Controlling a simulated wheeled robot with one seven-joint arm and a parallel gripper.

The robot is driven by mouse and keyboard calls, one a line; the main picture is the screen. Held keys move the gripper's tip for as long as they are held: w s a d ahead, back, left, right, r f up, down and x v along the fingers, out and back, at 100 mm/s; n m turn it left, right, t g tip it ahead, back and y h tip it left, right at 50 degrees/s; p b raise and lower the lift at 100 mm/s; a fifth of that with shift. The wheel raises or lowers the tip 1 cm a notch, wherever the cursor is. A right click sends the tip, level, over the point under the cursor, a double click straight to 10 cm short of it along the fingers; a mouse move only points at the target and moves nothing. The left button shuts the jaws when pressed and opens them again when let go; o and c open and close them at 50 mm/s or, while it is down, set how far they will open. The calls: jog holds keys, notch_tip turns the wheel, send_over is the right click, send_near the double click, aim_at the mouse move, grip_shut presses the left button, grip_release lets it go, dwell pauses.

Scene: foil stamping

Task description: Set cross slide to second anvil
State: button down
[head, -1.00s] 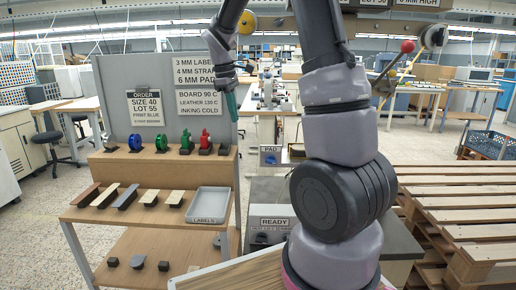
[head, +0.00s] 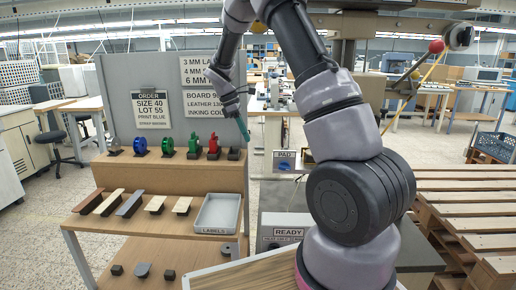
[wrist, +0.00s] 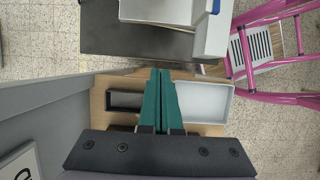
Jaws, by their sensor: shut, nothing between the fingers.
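My gripper (head: 243,128) has teal fingers, closed together and empty, pointing down in front of the grey sign panel. In the wrist view the shut fingers (wrist: 160,98) hang over the wooden shelf unit, beside the light grey tray (wrist: 203,102). A machine with a grey column (head: 345,52) and a red-knobbed lever (head: 437,46) stands partly behind my arm. A white machine part with a blue edge (wrist: 212,32) shows at the top of the wrist view, away from the fingers. I cannot make out the cross slide or second anvil clearly; my arm hides much of the machine.
The shelf unit (head: 110,214) holds blue, green and red pieces, flat strips, a LABELS tray (head: 217,213) and small dark blocks. A READY box (head: 285,232) stands beside it. Wooden pallets (head: 465,205) lie right. A pink frame (wrist: 285,97) shows in the wrist view.

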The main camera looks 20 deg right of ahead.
aim_at(302, 162)
jog(key=s+d+f, duration=0.3)
jog(key=d+f, duration=0.4)
jog(key=f, duration=0.1)
jog(key=shift+f, duration=0.35)
jog(key=s+d, duration=0.1)
jog(key=d, duration=0.3)
jog(key=s+d, duration=0.2)
jog(key=d, duration=0.1)
jog(key=s+d, duration=0.2)
jog(key=d, duration=0.2)
jog(key=shift+d, duration=0.3)
